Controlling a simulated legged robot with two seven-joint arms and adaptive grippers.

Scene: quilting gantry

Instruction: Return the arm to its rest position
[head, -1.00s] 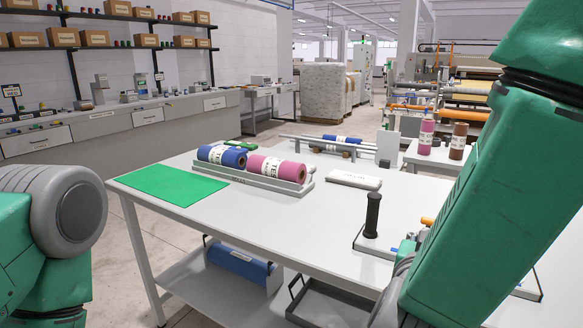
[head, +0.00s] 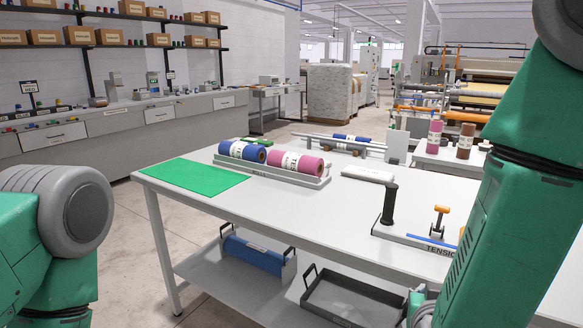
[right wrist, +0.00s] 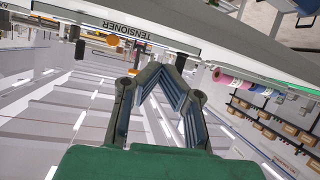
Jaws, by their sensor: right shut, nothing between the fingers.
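My right arm (head: 500,220) hangs down the right side of the head view, in front of the table's right part. Its gripper (right wrist: 165,68) shows in the right wrist view, with its blue-lined fingers meeting at the tips and nothing held between them. In that view the fingertips appear close to the table edge, below the "TENSIONER" label (right wrist: 126,30); the gap to the edge is unclear. In the head view the right gripper's fingers are not clearly seen. Part of my left arm (head: 50,235) shows at the left; its gripper is out of view.
The white table (head: 300,215) carries a green mat (head: 195,178), blue (head: 242,151) and pink (head: 295,162) rolls in a grey tray (head: 275,178), a white pad (head: 368,175) and the tensioner (head: 405,236) with its black post. A dark tray (head: 350,300) and blue roll (head: 252,252) sit on the lower shelf.

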